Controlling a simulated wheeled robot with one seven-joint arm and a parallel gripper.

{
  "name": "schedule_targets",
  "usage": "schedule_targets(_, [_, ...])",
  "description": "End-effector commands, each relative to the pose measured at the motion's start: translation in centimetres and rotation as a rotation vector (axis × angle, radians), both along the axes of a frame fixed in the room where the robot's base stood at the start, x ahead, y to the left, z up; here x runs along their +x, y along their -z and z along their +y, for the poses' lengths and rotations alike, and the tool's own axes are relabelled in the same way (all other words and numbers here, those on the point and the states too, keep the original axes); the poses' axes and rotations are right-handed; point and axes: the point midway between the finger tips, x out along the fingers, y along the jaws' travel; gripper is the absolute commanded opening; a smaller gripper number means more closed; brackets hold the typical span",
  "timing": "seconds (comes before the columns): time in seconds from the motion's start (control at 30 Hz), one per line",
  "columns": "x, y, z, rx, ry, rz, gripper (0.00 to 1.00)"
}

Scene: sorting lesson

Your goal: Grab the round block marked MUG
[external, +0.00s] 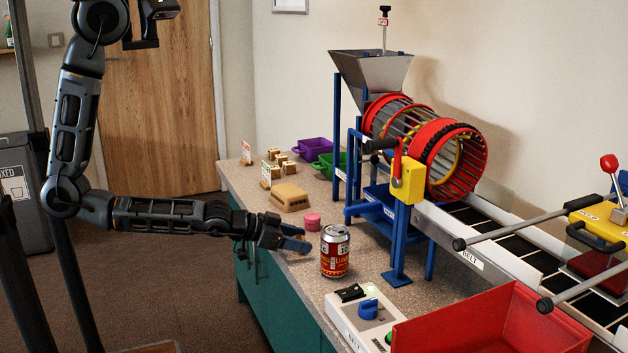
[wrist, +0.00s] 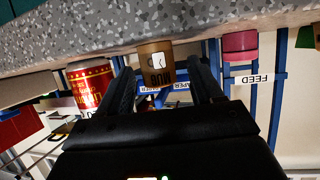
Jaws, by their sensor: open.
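The round block marked MUG (wrist: 155,63) is brown with a white mug picture. It shows upside down in the wrist view, standing on the speckled counter just beyond and between my fingertips. My gripper (wrist: 160,78) is open, with one finger on each side of the block's line. In the external view my gripper (external: 298,239) is low over the counter's front edge, left of the can. I cannot make out the MUG block there; it seems hidden by my gripper. Whether the fingers touch the block is not clear.
A red drink can (external: 335,254) stands close to my gripper and also shows in the wrist view (wrist: 90,86). A pink round block (external: 312,222) stands just behind; it is at right in the wrist view (wrist: 240,46). A switch box (external: 362,318) lies nearer, the blue-framed drum machine (external: 398,240) behind.

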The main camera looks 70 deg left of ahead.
Motion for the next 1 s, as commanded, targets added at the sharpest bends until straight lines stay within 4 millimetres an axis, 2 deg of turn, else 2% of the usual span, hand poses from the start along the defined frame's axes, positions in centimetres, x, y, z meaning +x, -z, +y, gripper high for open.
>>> schedule_targets(0.07, [1.2, 0.5, -0.1, 0.002, 0.000, -0.003, 0.65])
schedule_targets(0.2, [2.2, 1.0, -0.3, 0.000, -0.001, -0.002, 0.65])
schedule_targets(0.47, [2.3, 1.1, -0.4, 0.000, 0.000, -0.001, 0.65])
schedule_targets(1.0, [2.2, 1.0, -0.4, 0.000, 0.000, -0.001, 0.14])
